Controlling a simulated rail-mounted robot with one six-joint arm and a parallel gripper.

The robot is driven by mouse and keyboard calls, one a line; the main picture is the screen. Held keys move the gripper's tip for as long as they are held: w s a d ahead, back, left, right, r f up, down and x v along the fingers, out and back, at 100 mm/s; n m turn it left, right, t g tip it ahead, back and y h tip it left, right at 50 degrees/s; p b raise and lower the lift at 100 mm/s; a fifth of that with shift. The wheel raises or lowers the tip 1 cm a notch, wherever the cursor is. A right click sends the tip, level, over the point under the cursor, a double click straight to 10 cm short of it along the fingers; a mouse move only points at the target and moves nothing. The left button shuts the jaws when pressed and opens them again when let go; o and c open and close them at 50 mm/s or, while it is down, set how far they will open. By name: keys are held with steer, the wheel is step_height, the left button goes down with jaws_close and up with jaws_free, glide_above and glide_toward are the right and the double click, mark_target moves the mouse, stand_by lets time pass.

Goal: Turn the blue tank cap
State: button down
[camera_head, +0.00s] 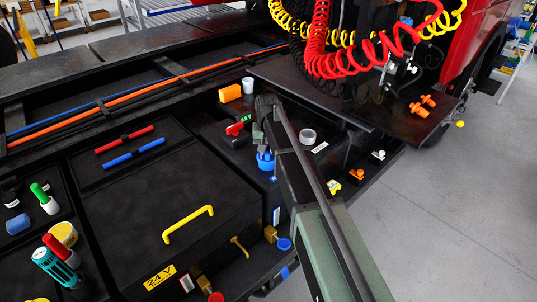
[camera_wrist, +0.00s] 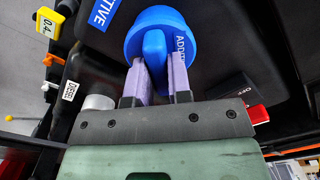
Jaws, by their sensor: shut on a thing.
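The blue tank cap (camera_wrist: 158,25) is round with a raised grip bar across its middle, and it fills the top centre of the wrist view. My gripper (camera_wrist: 157,68) has its two purple fingers on either side of the bar and is shut on it. In the head view the blue cap (camera_head: 265,160) shows on the dark chassis just left of my arm. My gripper (camera_head: 264,148) comes down onto it from above there, and my arm hides part of that area. Part of the lettering on the cap is covered by a finger.
A red switch (camera_head: 235,129) and an orange block (camera_head: 230,93) sit close behind the cap. A dark box with a yellow handle (camera_head: 188,224) lies to the left. Red and yellow coiled hoses (camera_head: 330,60) hang behind. The grey floor (camera_head: 450,210) at right is open.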

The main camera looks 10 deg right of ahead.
steer(key=m, duration=0.5)
steer(key=shift+m, duration=0.4)
steer(key=m, duration=0.4)
steer(key=c, duration=1)
jaws_free()
steer(key=shift+o, duration=0.2)
steer(key=shift+r, duration=0.1)
step_height(320, 180, up, 11)
steer(key=p, duration=1.1)
steer(key=shift+f, duration=0.2)
